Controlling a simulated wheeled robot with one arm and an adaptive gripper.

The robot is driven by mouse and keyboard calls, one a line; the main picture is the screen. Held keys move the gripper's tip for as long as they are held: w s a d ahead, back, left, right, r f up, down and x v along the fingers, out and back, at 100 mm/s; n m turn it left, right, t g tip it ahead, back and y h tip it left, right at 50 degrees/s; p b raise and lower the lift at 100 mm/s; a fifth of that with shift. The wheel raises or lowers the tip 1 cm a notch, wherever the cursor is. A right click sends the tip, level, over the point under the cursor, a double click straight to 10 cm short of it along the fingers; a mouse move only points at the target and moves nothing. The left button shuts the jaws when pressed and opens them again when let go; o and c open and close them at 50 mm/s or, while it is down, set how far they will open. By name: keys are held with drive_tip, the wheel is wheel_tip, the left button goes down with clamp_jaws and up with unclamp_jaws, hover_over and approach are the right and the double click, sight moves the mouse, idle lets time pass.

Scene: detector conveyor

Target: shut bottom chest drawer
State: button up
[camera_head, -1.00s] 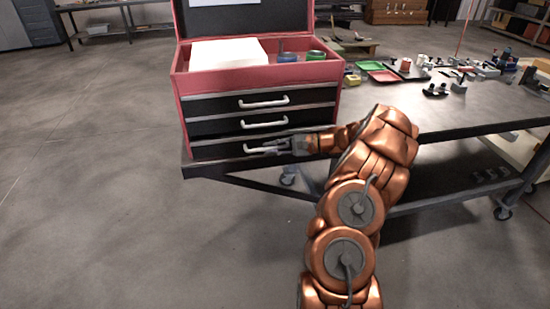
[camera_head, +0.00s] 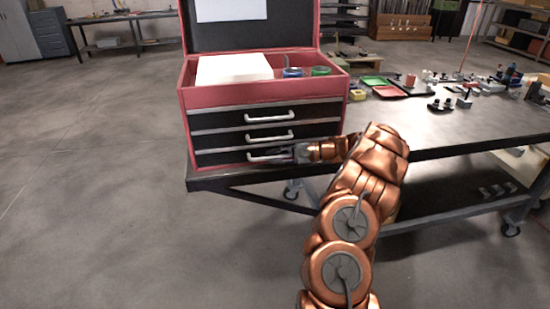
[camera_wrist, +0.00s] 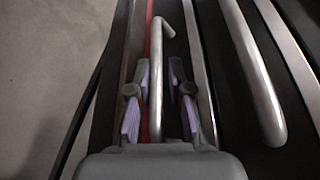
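The red tool chest (camera_head: 262,94) stands on the table's left end with its lid up. It has three black drawers with pale handles. The bottom drawer (camera_head: 221,157) looks about flush with the drawers above it; a small gap cannot be ruled out. My gripper (camera_head: 290,152) is at the right part of the bottom handle (camera_head: 262,156). In the wrist view, the bottom handle (camera_wrist: 158,62) runs between the two fingers of my gripper (camera_wrist: 160,105). The fingers stand apart, with gaps beside the handle. The middle handle (camera_wrist: 252,75) lies to the right, outside the fingers.
The dark table (camera_head: 440,135) reaches right, with red and green trays (camera_head: 388,91) and small parts on it. Its front edge runs just below the bottom drawer. Open floor (camera_head: 90,180) lies to the left and in front.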

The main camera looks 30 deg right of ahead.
idle(0.3)
drive_tip(key=v, duration=1.2)
idle(0.3)
